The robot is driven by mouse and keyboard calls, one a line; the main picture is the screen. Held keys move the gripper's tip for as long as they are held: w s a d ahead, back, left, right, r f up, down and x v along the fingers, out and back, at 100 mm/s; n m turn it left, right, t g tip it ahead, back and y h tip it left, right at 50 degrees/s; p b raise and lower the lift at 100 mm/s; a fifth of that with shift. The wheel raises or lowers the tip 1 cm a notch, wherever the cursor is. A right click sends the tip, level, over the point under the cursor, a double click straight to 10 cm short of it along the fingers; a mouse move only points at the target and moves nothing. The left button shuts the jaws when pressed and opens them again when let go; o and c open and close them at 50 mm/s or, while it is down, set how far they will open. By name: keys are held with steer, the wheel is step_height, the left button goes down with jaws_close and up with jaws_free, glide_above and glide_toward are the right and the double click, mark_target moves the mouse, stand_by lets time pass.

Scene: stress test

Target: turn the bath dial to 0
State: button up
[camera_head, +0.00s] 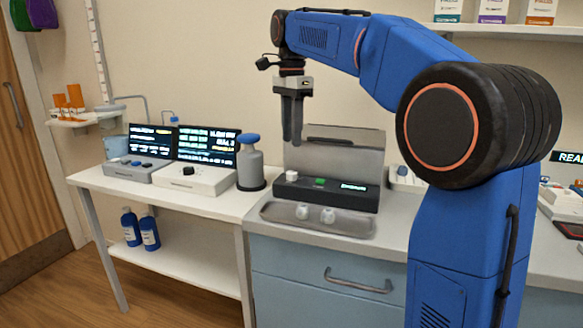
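A bath-like unit (326,192) with a dark front panel stands on the grey counter, its grey panel raised behind it. The panel carries a white knob (292,176) at its left, a green button (320,182) and a small lit display (353,187). The knob looks like the dial; its setting is too small to read. My gripper (292,142) points down above the knob in the picture, apart from it. Its fingers look close together and hold nothing I can see; whether they are shut is unclear.
A grey tray (270,213) with two small white pieces lies in front of the unit. A grey bottle with a blue cap (250,163) stands to its left. Two devices with lit screens (207,147) are further left. My arm hides part of the right counter.

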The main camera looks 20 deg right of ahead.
mark_target(292, 172)
step_height(292, 172, down, 10)
steer(key=shift+r, duration=0.1)
stand_by(0.4)
steer(key=c, duration=0.8)
